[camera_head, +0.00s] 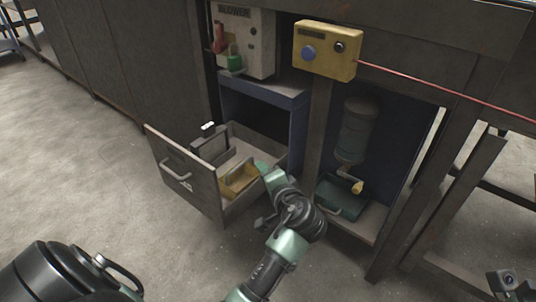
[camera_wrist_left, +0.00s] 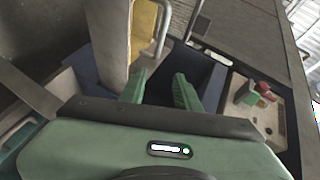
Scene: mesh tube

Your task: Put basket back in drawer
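The drawer (camera_head: 190,185) is pulled out of the cabinet, its grey front with a bar handle facing left. Inside it are a yellow piece (camera_head: 238,180) and a dark item with a white top (camera_head: 208,130). I cannot tell for sure which thing is the basket. A grey mesh-like cylinder (camera_head: 357,130) stands upright in the right compartment. My left gripper (camera_head: 264,170) is at the right side of the drawer. In the left wrist view its green fingers (camera_wrist_left: 160,92) are apart with nothing seen between them.
A blower box (camera_head: 245,42) with red and green parts and a yellow button box (camera_head: 327,50) sit above the compartments. A dark green tray (camera_head: 340,197) lies below the cylinder. A red line runs right from the button box. The floor at left is clear.

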